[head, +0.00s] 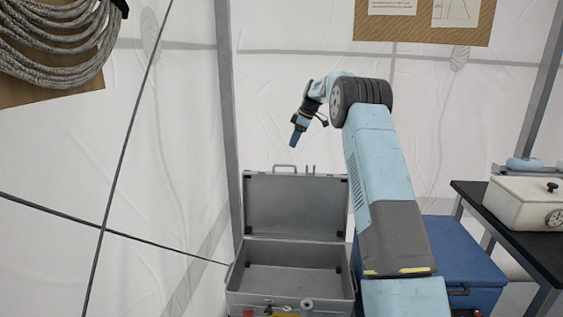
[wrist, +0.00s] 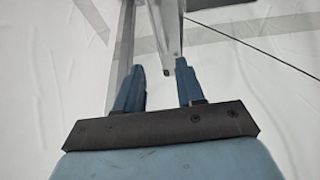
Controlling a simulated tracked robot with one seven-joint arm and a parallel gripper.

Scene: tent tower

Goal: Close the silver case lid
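The silver case (head: 290,300) stands at the lower middle of the head view with its lid (head: 295,205) raised about upright at the back. The inside of the case looks empty. My gripper (head: 295,137) hangs above the lid's top edge, pointing down, and appears apart from it. In the wrist view its two blue fingers (wrist: 159,72) are spread with a gap between them and hold nothing. A pale grey shape shows beyond the fingers in that view; I cannot tell what it is. My arm covers the area right of the case.
A blue box (head: 462,265) stands right of the case, partly behind my arm. A dark table (head: 510,235) with a white box (head: 525,203) is at the far right. Tent poles and white fabric walls stand close behind and left. Coiled rope (head: 60,40) hangs at upper left.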

